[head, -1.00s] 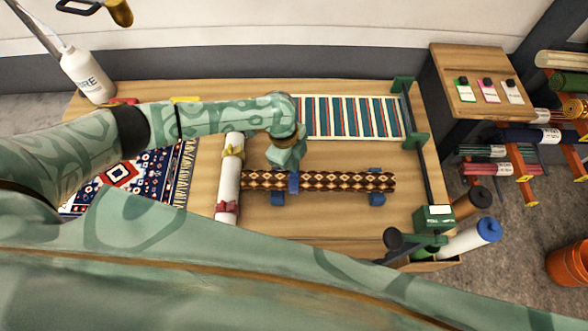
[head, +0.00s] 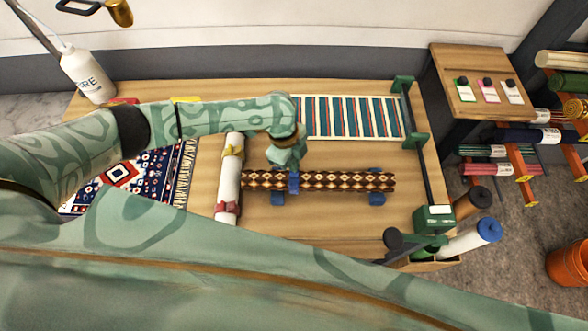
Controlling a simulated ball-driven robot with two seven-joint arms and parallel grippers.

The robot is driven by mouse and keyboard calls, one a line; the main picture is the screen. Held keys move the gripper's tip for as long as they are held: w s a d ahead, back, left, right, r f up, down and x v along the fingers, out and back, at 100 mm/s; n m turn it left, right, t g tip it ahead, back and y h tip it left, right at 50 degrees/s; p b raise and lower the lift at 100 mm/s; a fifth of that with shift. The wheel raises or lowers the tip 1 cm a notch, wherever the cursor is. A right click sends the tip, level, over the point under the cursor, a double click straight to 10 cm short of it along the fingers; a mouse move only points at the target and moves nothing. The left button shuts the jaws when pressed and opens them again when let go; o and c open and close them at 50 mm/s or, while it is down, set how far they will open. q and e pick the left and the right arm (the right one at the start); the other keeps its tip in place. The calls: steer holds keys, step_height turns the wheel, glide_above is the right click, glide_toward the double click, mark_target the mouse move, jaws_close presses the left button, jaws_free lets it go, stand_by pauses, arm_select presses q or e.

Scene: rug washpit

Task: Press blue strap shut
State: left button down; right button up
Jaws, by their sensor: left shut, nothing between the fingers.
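A rolled rug (head: 345,181) with a brown and cream diamond pattern lies left to right on the wooden table. A blue strap (head: 294,183) crosses over the roll, left of its middle. Whether its ends are fastened cannot be seen. Blue pieces (head: 376,199) stick out from under the roll near its right end, and another blue piece (head: 277,198) shows at its near side on the left. My left gripper (head: 287,160) is shut and empty, pointing down at the roll's far side, close to the strap. I cannot tell whether it touches. My right gripper is out of view.
A white roll (head: 229,185) with yellow and red ties lies just left of the rolled rug. A striped rug (head: 350,117) lies behind, a patterned fringed rug (head: 135,178) at left. A green-ended rack (head: 434,217) lines the table's right edge. The table front is clear.

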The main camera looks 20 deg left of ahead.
arm_select(q)
steer(key=shift+f+b, duration=0.5)
steer(key=shift+f, duration=0.3)
steer(key=shift+r, duration=0.15)
stand_by(0.4)
step_height(320, 180, up, 8)
steer(key=p, duration=0.8)
steer(key=shift+p, duration=0.35)
